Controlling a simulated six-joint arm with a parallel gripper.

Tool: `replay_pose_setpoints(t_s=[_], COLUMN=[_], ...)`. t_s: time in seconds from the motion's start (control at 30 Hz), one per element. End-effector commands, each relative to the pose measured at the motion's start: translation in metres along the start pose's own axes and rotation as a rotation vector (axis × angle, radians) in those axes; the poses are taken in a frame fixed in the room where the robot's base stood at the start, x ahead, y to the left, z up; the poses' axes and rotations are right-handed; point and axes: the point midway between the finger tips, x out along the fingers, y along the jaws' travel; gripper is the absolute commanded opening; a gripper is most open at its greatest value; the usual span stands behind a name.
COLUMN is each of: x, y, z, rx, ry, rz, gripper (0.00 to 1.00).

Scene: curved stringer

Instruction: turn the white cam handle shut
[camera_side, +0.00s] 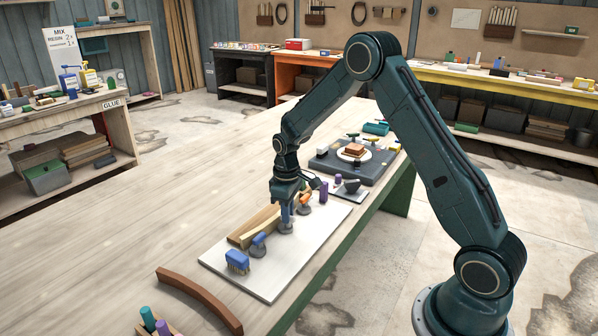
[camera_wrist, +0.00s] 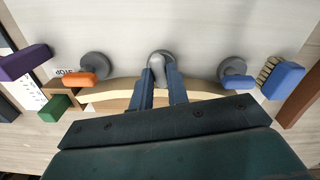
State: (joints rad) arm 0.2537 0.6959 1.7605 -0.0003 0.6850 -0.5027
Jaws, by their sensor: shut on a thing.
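My gripper (camera_side: 285,215) points down over the white board (camera_side: 275,280). In the wrist view its two fingers (camera_wrist: 161,76) are shut on the white cam handle (camera_wrist: 158,72), which stands between a blue and an orange cam handle. The white handle's round grey base (camera_side: 285,228) shows below my fingers in the side view, but the handle itself is mostly hidden there. The curved wooden stringer (camera_wrist: 104,92) runs beside the cams and passes partly under my fingers. I cannot tell whether the white cam presses against it.
The blue cam handle (camera_side: 258,239) and the orange cam handle (camera_side: 305,197) flank my gripper. A blue brush (camera_side: 237,261) lies on the board's near left. A curved brown strip (camera_side: 198,298) lies on the table. A purple block (camera_wrist: 25,62) and a green block (camera_wrist: 55,107) are at the wrist view's left.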

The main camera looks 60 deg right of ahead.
Motion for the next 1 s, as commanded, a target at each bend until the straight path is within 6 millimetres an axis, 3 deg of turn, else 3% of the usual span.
replay_pose_setpoints(t_s=[0.4, 0.93, 0.97, 1.0], x=[-0.0009, -0.0009, -0.0009, -0.0009], y=[0.0004, 0.0004, 0.0004, 0.0004], z=[0.0002, 0.0002, 0.0002, 0.0002], rx=[0.236, 0.268, 0.268, 0.267], ry=[0.0, 0.0, 0.0, 0.0], rz=[0.001, 0.001, 0.001, 0.001], gripper=[0.0, 0.0, 0.22, 0.25])
